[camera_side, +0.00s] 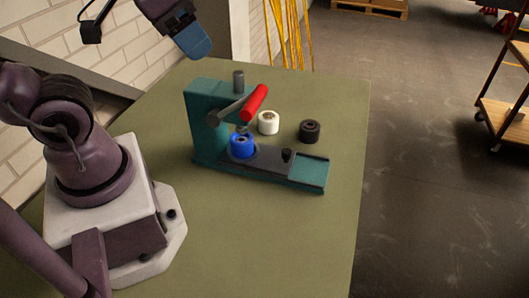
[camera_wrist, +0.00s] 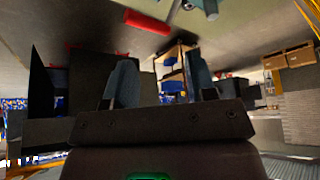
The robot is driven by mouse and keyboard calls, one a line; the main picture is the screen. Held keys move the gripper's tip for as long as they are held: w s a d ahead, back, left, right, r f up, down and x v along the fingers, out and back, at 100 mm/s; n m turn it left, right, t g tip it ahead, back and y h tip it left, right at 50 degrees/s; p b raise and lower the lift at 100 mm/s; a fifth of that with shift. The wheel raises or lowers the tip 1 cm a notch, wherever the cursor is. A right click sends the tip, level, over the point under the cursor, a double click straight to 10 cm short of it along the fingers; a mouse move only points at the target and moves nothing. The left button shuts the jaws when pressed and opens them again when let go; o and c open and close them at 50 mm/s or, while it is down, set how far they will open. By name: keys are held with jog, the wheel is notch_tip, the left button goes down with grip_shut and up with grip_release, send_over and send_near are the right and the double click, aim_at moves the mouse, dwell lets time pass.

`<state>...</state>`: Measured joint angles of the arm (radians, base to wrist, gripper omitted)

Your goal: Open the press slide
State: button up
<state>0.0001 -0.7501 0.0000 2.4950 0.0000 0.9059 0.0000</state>
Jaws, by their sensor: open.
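A teal press (camera_side: 205,125) stands on the green table in the side view. Its lever has a red handle (camera_side: 254,102). A blue ring-shaped part (camera_side: 242,146) sits at the slide's left end, under the ram. My gripper (camera_side: 194,42) is high above the table's back edge, left of and apart from the press. In the wrist view my gripper's two fingers (camera_wrist: 163,85) are spread with nothing between them. A red bar (camera_wrist: 147,22) shows at the top there.
A white ring-shaped part (camera_side: 268,123) and a black one (camera_side: 309,131) stand on the table (camera_side: 230,245) behind the press. The table's front is clear. Yellow rods (camera_side: 288,35) stand behind, and a shelf cart (camera_side: 505,100) is at right.

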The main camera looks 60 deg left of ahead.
notch_tip(320, 180, up, 6)
jog(key=f, duration=0.1)
jog(key=n+g, duration=0.6)
jog(key=n, duration=1.2)
send_over(287, 150)
notch_tip(287, 150, down, 23)
notch_tip(287, 150, down, 13)
jog(key=shift+a, duration=0.1)
grip_shut()
